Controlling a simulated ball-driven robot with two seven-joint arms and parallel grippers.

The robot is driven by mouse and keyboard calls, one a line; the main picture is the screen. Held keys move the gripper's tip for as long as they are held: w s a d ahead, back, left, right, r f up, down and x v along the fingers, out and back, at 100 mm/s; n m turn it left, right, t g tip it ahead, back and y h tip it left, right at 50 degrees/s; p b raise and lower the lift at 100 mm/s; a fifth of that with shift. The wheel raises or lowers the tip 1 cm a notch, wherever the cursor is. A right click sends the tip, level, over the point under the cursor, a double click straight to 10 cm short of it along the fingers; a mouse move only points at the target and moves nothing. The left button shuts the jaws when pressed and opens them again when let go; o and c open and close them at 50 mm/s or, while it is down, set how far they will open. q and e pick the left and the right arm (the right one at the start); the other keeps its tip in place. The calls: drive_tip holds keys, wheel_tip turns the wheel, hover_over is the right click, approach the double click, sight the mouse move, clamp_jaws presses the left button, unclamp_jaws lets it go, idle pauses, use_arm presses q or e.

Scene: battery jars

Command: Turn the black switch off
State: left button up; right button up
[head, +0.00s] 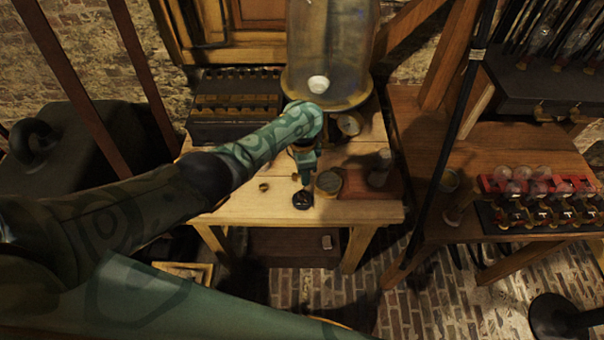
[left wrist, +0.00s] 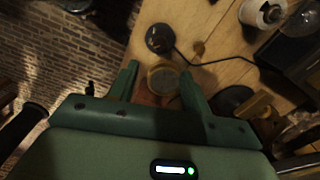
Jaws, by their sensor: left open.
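The black switch (head: 302,200) looks like a small round black piece near the front edge of the light wooden table. A round black piece with a cable, which looks like the same switch, shows in the left wrist view (left wrist: 158,38), beyond the fingertips. Its on or off position is too small to tell. My left gripper (head: 306,181) points down just above and behind the switch in the head view. In the left wrist view its two fingers (left wrist: 158,75) are apart, with a round brass-rimmed piece (left wrist: 163,78) seen between them. I see no right gripper.
The brass-rimmed round piece also stands right of the switch (head: 329,182). A small brass ring (head: 263,187) lies to the left. A large glass jar (head: 330,45) and a dial (head: 349,123) stand behind. Light tabletop (head: 240,207) is free at front left.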

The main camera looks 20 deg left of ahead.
use_arm(q)
wheel_tip(320, 180, up, 5)
drive_tip(key=shift+r+p, duration=0.15)
drive_tip(key=shift+p, duration=0.9)
use_arm(e)
wheel_tip(320, 180, up, 3)
drive_tip(key=shift+w+r, duration=0.1)
drive_tip(key=shift+r, duration=0.05)
